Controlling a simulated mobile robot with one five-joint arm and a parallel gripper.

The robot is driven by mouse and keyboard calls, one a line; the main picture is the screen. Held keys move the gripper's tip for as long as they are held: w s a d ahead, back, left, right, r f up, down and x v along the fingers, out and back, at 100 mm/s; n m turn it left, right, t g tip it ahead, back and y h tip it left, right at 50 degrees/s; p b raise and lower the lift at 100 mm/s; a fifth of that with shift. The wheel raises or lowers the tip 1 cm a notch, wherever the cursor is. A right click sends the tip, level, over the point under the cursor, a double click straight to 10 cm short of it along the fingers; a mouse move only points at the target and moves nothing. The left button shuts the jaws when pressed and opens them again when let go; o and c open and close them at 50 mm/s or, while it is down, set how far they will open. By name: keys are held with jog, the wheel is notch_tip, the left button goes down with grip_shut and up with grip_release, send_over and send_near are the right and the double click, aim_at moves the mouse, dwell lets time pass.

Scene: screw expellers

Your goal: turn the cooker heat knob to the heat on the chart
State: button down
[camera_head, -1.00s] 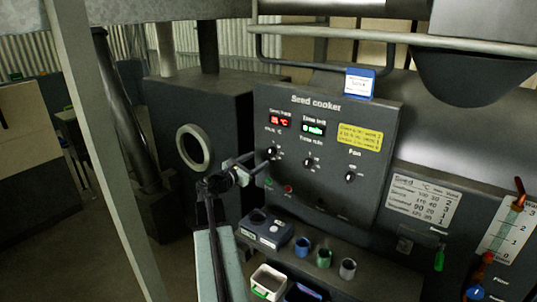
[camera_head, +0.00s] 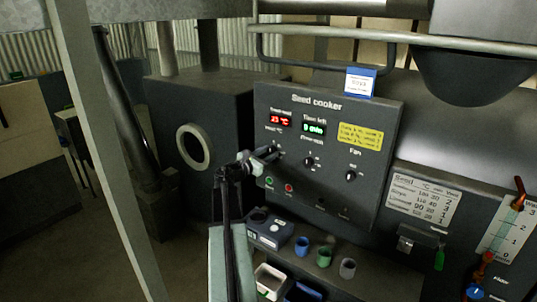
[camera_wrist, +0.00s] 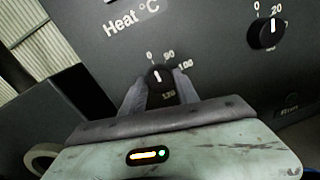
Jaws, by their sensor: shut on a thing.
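The seed cooker's dark panel (camera_head: 325,190) faces me in the head view. Its heat knob (camera_wrist: 158,76) shows in the wrist view, under the words "Heat °C". My gripper (camera_wrist: 160,88) has one finger on each side of the knob and is shut on it. The knob's white mark points up, roughly between the 0 and 90 labels. The chart (camera_head: 422,197), a white sheet with seed, °C, min and vent columns, is right of the panel. Its small figures are blurred.
A blue-edged card (camera_head: 360,82) stands on the panel's top. A time knob (camera_head: 309,162) and fan knob (camera_head: 351,175) sit right of my gripper. Green and red buttons (camera_head: 288,188) are below. Several cups (camera_head: 324,257) stand on the shelf underneath.

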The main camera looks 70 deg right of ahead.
jog(key=shift+a+m, duration=0.1)
jog(key=shift+m, duration=1.2)
jog(key=m+p, duration=0.1)
jog(key=m, duration=0.4)
jog(key=shift+s+a+y, duration=0.1)
jog(key=shift+y, duration=0.2)
jog(key=m, duration=0.4)
jog(key=shift+t, duration=0.3)
jog(key=m, duration=0.4)
jog(key=shift+s+p, duration=0.1)
jog(key=shift+p, duration=0.2)
jog(key=m+t, duration=0.1)
jog(key=m, duration=0.8)
jog(key=shift+m, duration=0.6)
